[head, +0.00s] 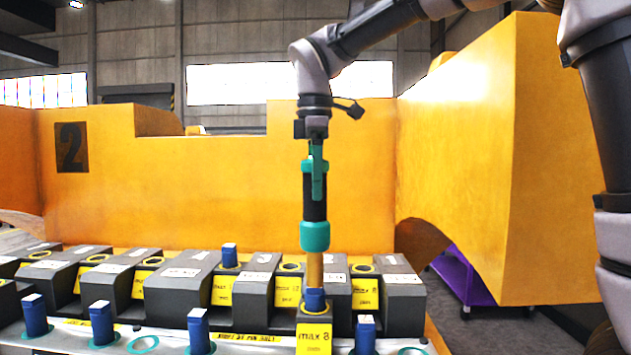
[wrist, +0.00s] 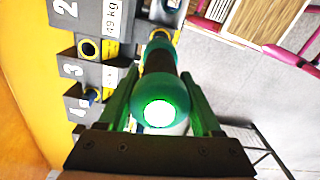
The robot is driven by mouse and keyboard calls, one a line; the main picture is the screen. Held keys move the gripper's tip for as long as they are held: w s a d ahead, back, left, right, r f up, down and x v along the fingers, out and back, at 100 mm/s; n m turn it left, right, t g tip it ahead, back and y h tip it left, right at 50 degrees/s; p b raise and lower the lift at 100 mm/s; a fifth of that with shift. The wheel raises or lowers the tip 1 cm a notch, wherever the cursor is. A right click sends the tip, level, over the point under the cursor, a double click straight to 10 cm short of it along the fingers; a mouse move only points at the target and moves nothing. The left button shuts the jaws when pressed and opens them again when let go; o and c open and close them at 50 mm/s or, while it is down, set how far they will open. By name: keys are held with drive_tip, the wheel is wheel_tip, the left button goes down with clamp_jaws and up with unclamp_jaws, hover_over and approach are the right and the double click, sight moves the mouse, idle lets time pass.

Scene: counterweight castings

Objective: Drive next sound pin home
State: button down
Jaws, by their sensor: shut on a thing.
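My gripper (head: 315,178) is shut on a driving tool (head: 316,236) with teal ends and a black middle. The tool hangs upright. Its tan lower shaft (head: 315,270) reaches down to a blue pin (head: 314,299) behind a yellow "max 8" tag; I cannot tell whether they touch. In the wrist view the green fingers flank the tool's teal round end (wrist: 160,98). Other blue pins stand in the front rail (head: 255,338): at the left (head: 36,314), beside it (head: 102,322), near the middle (head: 198,330) and at the right (head: 365,334). Another blue pin (head: 229,255) stands farther back.
Grey castings (head: 185,290) with yellow tags and ringed holes stand in a row behind the rail. A large orange casting wall (head: 220,190) rises behind, with an orange block (head: 500,150) at the right. A purple cart (head: 465,275) is on the floor there. An empty teal-ringed hole (head: 143,344) shows in the rail.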

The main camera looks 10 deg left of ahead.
sight(315, 209)
drive_tip(key=shift+s+f, duration=0.15)
drive_tip(key=shift+f, duration=1.9)
idle(1.4)
drive_tip(key=shift+f, duration=0.5)
idle(0.3)
wheel_tip(315, 209, up, 10)
idle(0.7)
